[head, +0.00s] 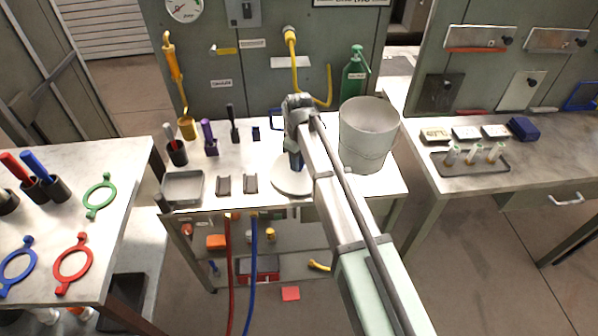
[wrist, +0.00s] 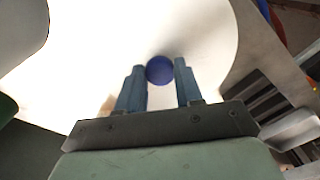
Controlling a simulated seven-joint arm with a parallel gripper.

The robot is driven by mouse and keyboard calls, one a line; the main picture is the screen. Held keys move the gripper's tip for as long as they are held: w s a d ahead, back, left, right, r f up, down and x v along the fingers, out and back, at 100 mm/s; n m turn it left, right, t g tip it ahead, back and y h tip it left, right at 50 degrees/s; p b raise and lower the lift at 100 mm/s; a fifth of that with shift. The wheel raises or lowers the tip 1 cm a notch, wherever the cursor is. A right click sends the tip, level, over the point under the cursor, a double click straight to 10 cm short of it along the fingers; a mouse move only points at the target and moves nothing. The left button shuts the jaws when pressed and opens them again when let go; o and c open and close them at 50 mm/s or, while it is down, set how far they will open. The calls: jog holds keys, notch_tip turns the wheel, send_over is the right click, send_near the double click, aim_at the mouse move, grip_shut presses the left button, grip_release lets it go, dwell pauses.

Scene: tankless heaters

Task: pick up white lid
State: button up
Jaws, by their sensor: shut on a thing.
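The white lid (head: 283,184) is a round disc at the middle front of the centre table, left of the grey bucket. In the wrist view the white lid (wrist: 205,35) fills much of the picture, with a round blue knob (wrist: 160,70) on it. My gripper (head: 296,165) is above the lid, pointing down. In the wrist view the blue fingers of my gripper (wrist: 159,78) are on either side of the knob and shut on it. I cannot tell whether the lid touches the table. My arm hides part of the lid's right side in the head view.
The grey bucket (head: 367,146) stands close to the right of my arm. Two dark grey blocks (head: 237,184) and a grey tray (head: 182,188) lie to the left. A green bottle (head: 354,70) stands behind the bucket. The table's front edge is close to the lid.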

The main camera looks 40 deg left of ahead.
grip_shut()
jog(key=shift+r, duration=0.1)
notch_tip(320, 180, up, 9)
jog(key=w+d+r+m, duration=0.1)
jog(key=d+r+m, duration=0.45)
jog(key=d, duration=0.35)
jog(key=w+d+r+m, duration=0.1)
jog(key=d+r+m, duration=0.45)
jog(key=d, duration=0.35)
jog(key=w+a+r+n, duration=0.1)
jog(key=w+a+n, duration=0.2)
jog(key=w+n, duration=0.2)
jog(key=w+a+r+n, duration=0.2)
jog(key=w+n, duration=0.4)
jog(key=w, duration=0.6)
jog(key=shift+a+r, duration=0.3)
jog(key=shift+a, duration=0.15)
